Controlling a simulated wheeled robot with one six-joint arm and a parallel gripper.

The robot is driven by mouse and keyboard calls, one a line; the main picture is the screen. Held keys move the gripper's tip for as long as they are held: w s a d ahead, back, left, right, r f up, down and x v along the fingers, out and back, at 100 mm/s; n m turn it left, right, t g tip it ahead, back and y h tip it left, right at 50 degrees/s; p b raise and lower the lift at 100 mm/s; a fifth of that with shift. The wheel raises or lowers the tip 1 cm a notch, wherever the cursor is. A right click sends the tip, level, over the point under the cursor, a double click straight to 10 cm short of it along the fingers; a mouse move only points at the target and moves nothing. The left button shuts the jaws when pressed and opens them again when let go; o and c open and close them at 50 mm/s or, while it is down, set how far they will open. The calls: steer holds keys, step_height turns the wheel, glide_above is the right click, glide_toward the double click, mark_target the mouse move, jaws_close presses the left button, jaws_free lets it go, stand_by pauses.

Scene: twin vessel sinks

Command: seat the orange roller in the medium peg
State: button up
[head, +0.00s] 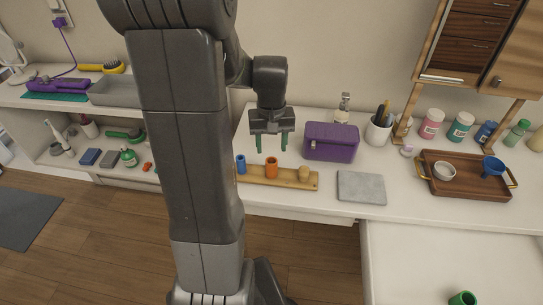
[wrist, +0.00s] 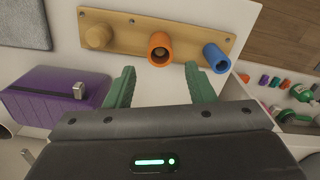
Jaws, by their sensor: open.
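The orange roller (head: 271,167) stands upright at the middle of a wooden peg board (head: 250,181), and it also shows in the wrist view (wrist: 160,48). It appears to be around the middle peg; how deep it sits I cannot tell. A blue roller (head: 241,164) stands at the board's left end in the head view. A bare, thick wooden peg (head: 304,173) stands at the other end. My gripper (head: 271,148) is open and empty, green fingers pointing down, above and apart from the orange roller. In the wrist view its fingertips (wrist: 161,72) lie either side of the roller's line.
A purple box (head: 331,143) stands right behind the board. A grey slab (head: 361,188) lies to its right, then a wooden tray (head: 437,187) with a white bowl and blue funnel. A green cylinder (head: 463,298) is at the lower right. The counter's front edge runs close to the board.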

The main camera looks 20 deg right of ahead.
mark_target(271, 164)
step_height(271, 164, up, 3)
steer(key=shift+f, duration=0.2)
step_height(271, 164, down, 12)
steer(key=shift+f+b, duration=0.1)
steer(key=shift+b, duration=0.25)
steer(key=shift+r, duration=1.85)
steer(key=shift+f, duration=0.1)
